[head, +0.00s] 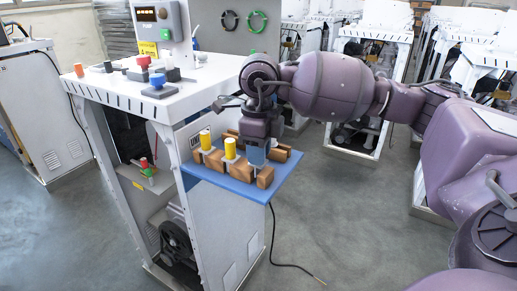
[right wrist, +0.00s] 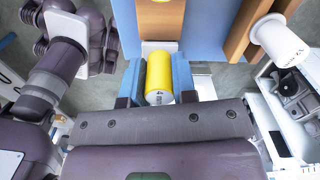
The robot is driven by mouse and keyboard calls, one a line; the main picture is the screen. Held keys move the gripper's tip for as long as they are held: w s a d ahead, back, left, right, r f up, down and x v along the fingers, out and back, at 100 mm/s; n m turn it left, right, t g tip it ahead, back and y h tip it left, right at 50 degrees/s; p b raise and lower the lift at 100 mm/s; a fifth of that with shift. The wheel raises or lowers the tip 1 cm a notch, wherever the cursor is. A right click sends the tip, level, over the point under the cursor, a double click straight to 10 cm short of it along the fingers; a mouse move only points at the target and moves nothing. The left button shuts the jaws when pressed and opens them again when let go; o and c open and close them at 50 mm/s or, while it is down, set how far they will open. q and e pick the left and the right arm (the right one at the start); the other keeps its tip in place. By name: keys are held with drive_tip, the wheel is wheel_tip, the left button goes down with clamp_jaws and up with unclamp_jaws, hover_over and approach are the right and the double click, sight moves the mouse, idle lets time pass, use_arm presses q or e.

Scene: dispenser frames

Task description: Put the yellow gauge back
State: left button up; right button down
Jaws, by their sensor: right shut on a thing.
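My right gripper (head: 257,158) points down over the blue shelf (head: 222,178) on the front of the white dispenser frame. Its blue fingers are shut on a yellow gauge (right wrist: 160,76), seen between them in the right wrist view (right wrist: 158,82). The gauge is a yellow cylinder with a pale, marked end. In the head view the fingers hide the held gauge. Two other yellow cylinders, one at the back left (head: 205,139) and one nearer the gripper (head: 230,148), stand at the wooden blocks (head: 214,160). I cannot tell whether the held gauge touches the shelf. My left gripper is not in view.
The frame's white top (head: 200,85) carries red, blue and dark parts. A control box (head: 157,20) stands behind it. A small side shelf (head: 146,178) holds red and green parts. A cable (head: 290,265) lies on the floor. Floor is open at the front right.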

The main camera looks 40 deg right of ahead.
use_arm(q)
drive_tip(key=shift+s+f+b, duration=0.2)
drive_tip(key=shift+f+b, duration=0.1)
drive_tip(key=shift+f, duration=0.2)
use_arm(e)
drive_tip(key=shift+f, duration=0.8)
drive_tip(key=c, duration=0.8)
unclamp_jaws()
drive_tip(key=shift+c, duration=0.2)
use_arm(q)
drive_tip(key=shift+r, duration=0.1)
use_arm(e)
wheel_tip(320, 180, up, 4)
drive_tip(key=shift+f, duration=0.15)
wheel_tip(320, 180, up, 6)
drive_tip(key=shift+f+p, duration=0.1)
drive_tip(key=shift+p, duration=0.4)
drive_tip(key=shift+r, duration=0.7)
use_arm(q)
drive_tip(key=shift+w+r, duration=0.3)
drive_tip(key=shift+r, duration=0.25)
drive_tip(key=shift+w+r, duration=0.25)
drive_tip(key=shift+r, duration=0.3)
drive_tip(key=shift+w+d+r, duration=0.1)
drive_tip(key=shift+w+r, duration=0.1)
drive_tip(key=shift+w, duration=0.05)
